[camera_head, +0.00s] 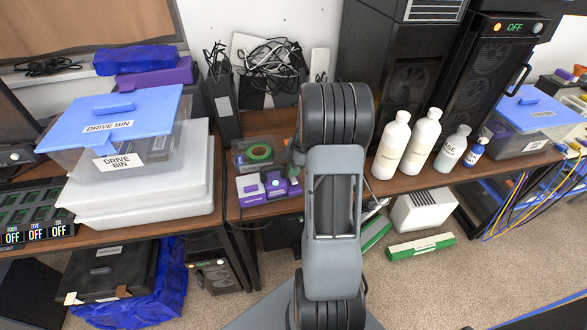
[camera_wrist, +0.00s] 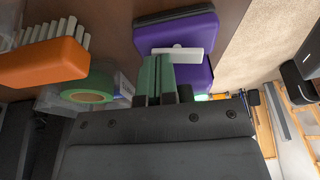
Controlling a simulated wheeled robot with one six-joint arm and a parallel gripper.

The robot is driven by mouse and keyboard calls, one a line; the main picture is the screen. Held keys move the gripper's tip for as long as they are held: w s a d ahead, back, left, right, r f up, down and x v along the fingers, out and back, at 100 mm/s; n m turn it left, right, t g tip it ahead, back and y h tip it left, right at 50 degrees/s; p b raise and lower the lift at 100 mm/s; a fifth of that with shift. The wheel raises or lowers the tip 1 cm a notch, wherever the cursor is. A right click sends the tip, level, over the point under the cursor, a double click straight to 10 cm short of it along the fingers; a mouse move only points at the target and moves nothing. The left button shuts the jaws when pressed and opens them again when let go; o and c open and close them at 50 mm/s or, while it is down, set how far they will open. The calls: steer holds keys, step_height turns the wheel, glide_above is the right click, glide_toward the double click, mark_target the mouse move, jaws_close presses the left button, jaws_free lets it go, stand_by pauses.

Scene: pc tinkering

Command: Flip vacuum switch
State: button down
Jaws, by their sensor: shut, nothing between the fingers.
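A purple device (camera_wrist: 178,32) shows in the wrist view, with a white bar (camera_wrist: 177,53) across it; I cannot tell for certain that this is the vacuum switch. My gripper (camera_wrist: 157,60) has its green fingers together and empty, their tips at or very close to the white bar. Contact is unclear. In the head view a purple box (camera_head: 290,188) and a pale box with a purple front (camera_head: 250,188) sit side by side near the desk's front edge. My arm hides the area just right of them.
A green tape roll (camera_head: 259,152) lies in a tray behind the boxes; it also shows in the wrist view (camera_wrist: 88,88) beside an orange object (camera_wrist: 45,63). White bottles (camera_head: 391,146) stand right of my arm. The drive bin (camera_head: 115,125) is at left.

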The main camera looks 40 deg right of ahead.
steer(key=shift+s+a+r, duration=0.25)
steer(key=shift+s+r, duration=0.05)
steer(key=shift+s, duration=0.3)
steer(key=shift+r, duration=0.25)
steer(key=r+p, duration=0.1)
steer(key=r, duration=0.1)
steer(key=w+r+p, duration=0.1)
steer(key=r, duration=0.1)
steer(key=shift+d+r+p, duration=0.15)
steer(key=shift+d+p, duration=0.05)
steer(key=shift+p, duration=0.2)
steer(key=w+d+r, duration=0.1)
steer(key=d+r, duration=0.2)
steer(key=r, duration=0.5)
steer(key=shift+w+d+b, duration=0.3)
steer(key=shift+w+d, duration=0.05)
steer(key=shift+d, duration=0.05)
